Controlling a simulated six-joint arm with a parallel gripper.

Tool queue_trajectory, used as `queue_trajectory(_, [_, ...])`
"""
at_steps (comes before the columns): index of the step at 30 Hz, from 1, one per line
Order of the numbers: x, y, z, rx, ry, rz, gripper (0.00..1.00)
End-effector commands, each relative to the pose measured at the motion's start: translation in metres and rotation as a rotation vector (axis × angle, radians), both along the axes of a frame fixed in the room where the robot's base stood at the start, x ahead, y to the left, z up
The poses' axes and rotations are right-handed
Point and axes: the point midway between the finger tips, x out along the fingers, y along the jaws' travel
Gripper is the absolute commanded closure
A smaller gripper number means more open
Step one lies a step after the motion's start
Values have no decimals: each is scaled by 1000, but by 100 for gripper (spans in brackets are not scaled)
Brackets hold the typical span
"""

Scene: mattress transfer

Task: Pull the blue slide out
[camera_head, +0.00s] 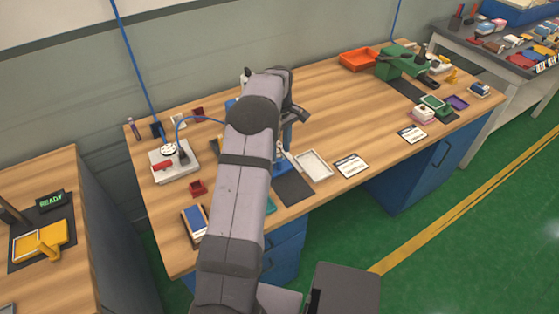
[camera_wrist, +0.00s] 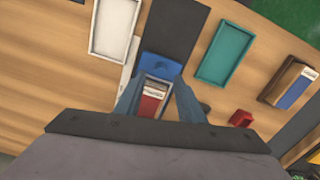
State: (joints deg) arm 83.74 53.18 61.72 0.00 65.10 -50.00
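The blue slide (camera_wrist: 161,66) shows in the wrist view just beyond my fingertips, in front of a dark mat. Behind its blue front is a light tray with a red and white piece (camera_wrist: 152,98) in it. In the head view a blue part of the slide's unit (camera_head: 280,167) shows beside my arm. My gripper (camera_wrist: 160,85) points down over it, with its two blue-grey fingers apart on either side of the tray. In the head view the gripper (camera_head: 286,145) is partly hidden by my arm. Contact with the slide cannot be told.
A dark mat (camera_head: 293,189) lies in front of the blue unit, with a white tray (camera_head: 314,165) to its right. A teal tray (camera_wrist: 223,55) and a red holder (camera_wrist: 242,118) are nearby. A white press (camera_head: 174,162) stands at left. The table's front edge is close.

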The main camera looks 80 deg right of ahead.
Motion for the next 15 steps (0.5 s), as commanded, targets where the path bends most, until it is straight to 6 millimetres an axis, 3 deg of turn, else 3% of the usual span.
queue_trajectory(15, [0,1,-58,1,0,0,64])
